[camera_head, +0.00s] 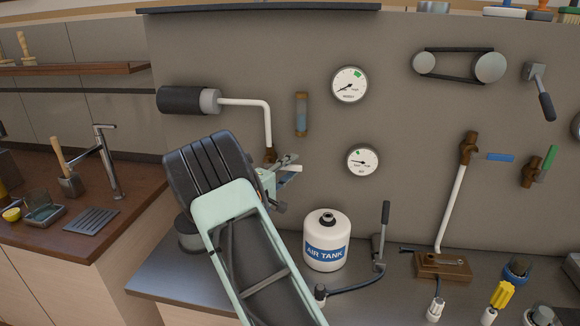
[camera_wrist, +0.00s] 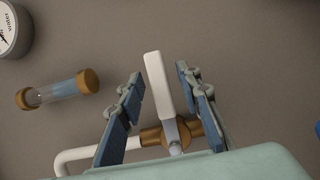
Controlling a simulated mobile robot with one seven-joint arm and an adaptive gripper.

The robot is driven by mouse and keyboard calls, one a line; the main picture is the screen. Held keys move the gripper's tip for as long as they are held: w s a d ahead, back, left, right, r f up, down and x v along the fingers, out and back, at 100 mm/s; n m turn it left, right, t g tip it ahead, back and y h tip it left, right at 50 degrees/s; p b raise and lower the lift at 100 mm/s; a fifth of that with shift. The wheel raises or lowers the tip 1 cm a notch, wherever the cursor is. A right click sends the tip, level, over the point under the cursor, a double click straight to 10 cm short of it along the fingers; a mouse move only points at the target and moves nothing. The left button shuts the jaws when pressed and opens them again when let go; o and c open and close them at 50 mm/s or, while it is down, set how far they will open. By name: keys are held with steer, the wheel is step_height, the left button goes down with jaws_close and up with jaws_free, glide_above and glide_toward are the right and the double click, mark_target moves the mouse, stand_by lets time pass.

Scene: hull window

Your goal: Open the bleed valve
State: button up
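A brass valve body (camera_wrist: 172,133) with a pale lever (camera_wrist: 157,82) sits on a white pipe (camera_wrist: 85,155) against the grey panel. My gripper (camera_wrist: 160,76) is open, with one blue-padded finger on each side of the lever. Gaps show between lever and pads, so neither finger appears to touch it. In the head view my gripper (camera_head: 285,182) is at the panel below the bent white pipe (camera_head: 266,118), and my arm hides most of the valve. Other valves have a blue handle (camera_head: 500,157) and a green handle (camera_head: 549,158); no label shows which is the bleed valve.
A sight glass (camera_head: 301,114) and two gauges (camera_head: 350,84) (camera_head: 363,160) are on the panel near my gripper. A dark cylinder (camera_head: 182,100) is above my arm. The air tank (camera_head: 327,241) and hand pump lever (camera_head: 385,222) stand on the bench to the right.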

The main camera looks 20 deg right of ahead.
steer(key=shift+c, duration=0.7)
jaws_close()
